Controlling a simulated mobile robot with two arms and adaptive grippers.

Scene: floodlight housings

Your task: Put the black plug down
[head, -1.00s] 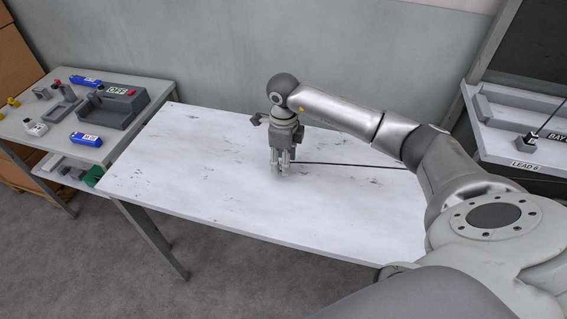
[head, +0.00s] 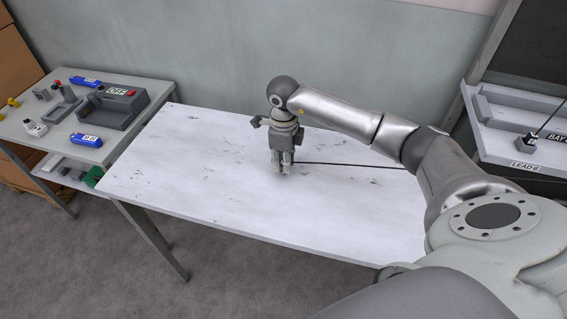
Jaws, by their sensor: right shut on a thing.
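My right gripper (head: 284,170) points straight down over the middle of the white table (head: 200,170), its fingertips at or just above the top. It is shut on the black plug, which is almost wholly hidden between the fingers. A thin black cable (head: 350,164) runs from the fingers to the right across the table and passes behind my arm. I cannot tell whether the plug touches the table. My left gripper is not in view.
A grey side bench (head: 60,150) at the left holds blue blocks (head: 86,140), a grey fixture with an OFF label (head: 112,105) and small parts. The white table is otherwise clear.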

